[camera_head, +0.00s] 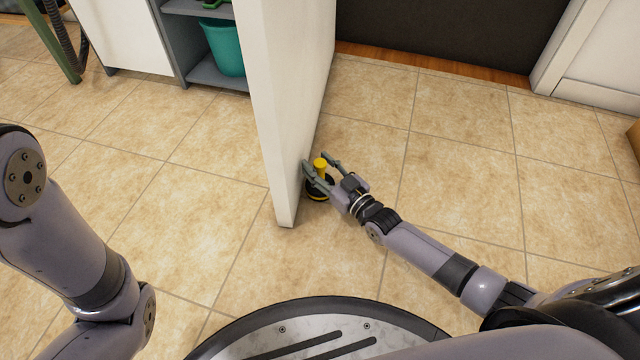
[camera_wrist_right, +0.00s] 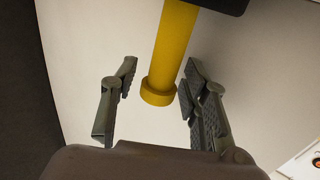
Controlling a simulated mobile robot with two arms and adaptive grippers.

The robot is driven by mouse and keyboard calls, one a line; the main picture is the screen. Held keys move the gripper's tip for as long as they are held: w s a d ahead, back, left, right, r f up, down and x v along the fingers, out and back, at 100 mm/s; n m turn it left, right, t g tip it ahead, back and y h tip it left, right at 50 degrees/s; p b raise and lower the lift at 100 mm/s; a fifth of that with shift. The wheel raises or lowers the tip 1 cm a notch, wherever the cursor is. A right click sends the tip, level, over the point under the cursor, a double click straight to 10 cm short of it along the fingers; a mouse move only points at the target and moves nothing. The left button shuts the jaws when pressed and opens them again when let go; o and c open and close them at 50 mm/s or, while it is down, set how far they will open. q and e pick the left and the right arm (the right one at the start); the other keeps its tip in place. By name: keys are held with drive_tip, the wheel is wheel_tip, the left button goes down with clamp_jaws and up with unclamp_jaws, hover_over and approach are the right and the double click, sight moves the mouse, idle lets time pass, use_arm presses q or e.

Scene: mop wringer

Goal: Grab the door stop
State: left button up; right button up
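The door stop has a yellow post (camera_head: 320,165) on a round black base (camera_head: 319,190). It stands on the floor against the right side of the white door (camera_head: 287,110), near its edge. My right gripper (camera_head: 315,160) is open, with a finger on either side of the post. In the right wrist view, the yellow post (camera_wrist_right: 174,50) with its flared end lies between the two spread fingers (camera_wrist_right: 163,75), with gaps at both sides. My left arm shows at the left, but its gripper is out of view.
The tiled floor (camera_head: 460,190) is clear right of the door. Left of the door, a grey shelf unit (camera_head: 205,75) holds a teal bucket (camera_head: 222,47). A dark mat or panel (camera_head: 450,35) lies at the back.

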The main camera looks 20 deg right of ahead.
clamp_jaws()
idle(0.3)
idle(0.4)
drive_tip(key=shift+r, duration=0.1)
